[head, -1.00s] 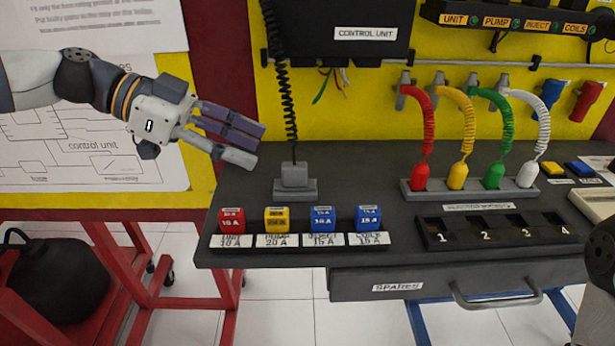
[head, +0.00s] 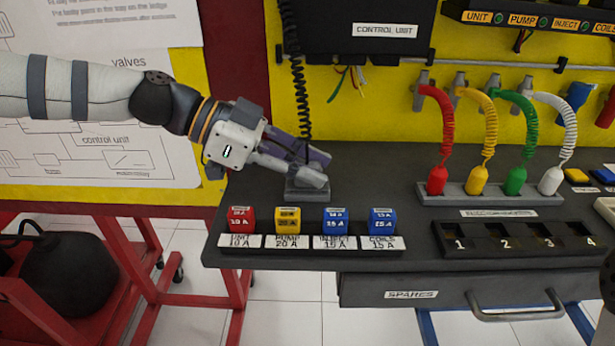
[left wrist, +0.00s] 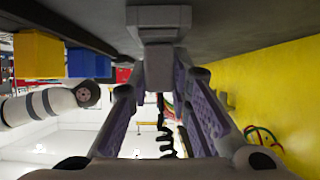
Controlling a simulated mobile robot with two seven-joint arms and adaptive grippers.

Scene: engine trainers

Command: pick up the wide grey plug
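The wide grey plug (left wrist: 158,58) stands in its grey base (head: 307,195) at the back left of the dark bench. In the head view my left gripper's fingers hide most of the plug. My left gripper (head: 318,168) comes in from the left, low over the base, one finger on the near side and one behind. In the left wrist view its two purple-padded fingers (left wrist: 160,75) are apart, with the plug's grey body between their tips. I cannot tell whether they touch it.
A black coiled cord (head: 296,75) rises behind my left gripper. Red, yellow and blue fuse blocks (head: 241,219) stand in a labelled row in front. Coloured plugs (head: 437,181) with coiled leads stand right. Bench surface between is clear.

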